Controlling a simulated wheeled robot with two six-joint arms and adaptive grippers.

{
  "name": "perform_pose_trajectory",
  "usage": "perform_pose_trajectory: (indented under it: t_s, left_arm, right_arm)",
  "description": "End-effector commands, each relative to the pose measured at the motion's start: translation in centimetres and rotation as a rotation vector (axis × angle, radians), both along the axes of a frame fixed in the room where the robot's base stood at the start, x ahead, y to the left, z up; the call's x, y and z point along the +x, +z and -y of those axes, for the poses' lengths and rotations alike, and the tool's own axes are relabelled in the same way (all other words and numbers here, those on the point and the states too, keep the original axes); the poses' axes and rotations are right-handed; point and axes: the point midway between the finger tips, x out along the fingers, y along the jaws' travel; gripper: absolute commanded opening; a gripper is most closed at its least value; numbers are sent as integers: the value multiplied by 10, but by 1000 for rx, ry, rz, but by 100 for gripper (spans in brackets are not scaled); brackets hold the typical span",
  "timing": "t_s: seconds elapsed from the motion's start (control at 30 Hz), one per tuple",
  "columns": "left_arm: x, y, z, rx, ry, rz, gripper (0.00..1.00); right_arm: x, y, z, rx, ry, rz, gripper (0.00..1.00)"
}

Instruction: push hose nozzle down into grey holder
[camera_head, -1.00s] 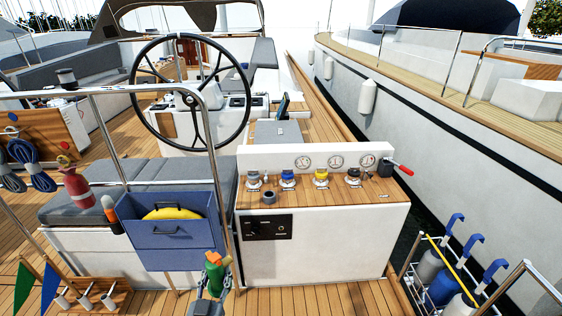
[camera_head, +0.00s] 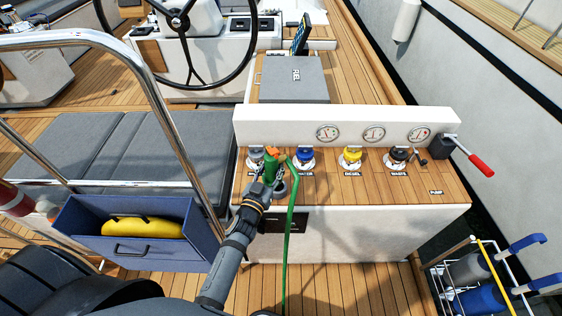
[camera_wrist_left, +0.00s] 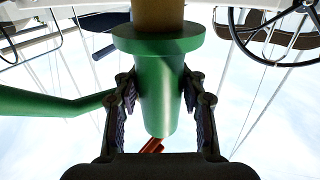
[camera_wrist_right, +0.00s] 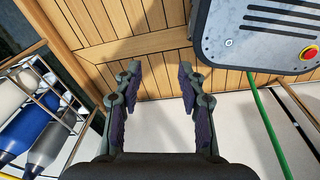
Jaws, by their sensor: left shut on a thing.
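The green hose nozzle (camera_head: 271,167) is upright at the left end of the wooden counter, with its orange part on top. My left gripper (camera_head: 268,182) is shut on it; the left wrist view shows both fingers at the sides of the green body (camera_wrist_left: 158,85), and a brass-coloured end (camera_wrist_left: 158,12) running out of frame. My right gripper (camera_wrist_right: 157,88) is open and empty.
A green hose (camera_head: 289,235) hangs over the counter's front. A steel rail (camera_head: 165,95) and blue drawer (camera_head: 140,235) are at left. A red-handled lever (camera_head: 480,165) is at right.

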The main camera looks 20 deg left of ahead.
Motion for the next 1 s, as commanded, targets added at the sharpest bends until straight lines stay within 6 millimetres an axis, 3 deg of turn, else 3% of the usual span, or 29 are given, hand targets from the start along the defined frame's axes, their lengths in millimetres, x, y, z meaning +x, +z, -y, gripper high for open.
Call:
perform_pose_trajectory:
  t_s: [0.03,0.13,0.23,0.53,1.0]
  left_arm:
    - [16,-20,2,4,-17,5,0]
    - [38,-34,4,5,-41,0,0]
    - [47,-37,5,3,-51,-4,0]
    - [47,-45,5,3,-52,-5,0]
    - [47,-93,5,3,-51,-4,0]
  right_arm:
    - [-5,-20,1,-1,0,-8,40]
    - [-10,-30,3,-4,1,-16,40]
    - [-8,-31,4,-5,1,-13,40]
    - [11,-37,4,-5,3,18,40]
    - [5,-89,2,-2,1,8,40]
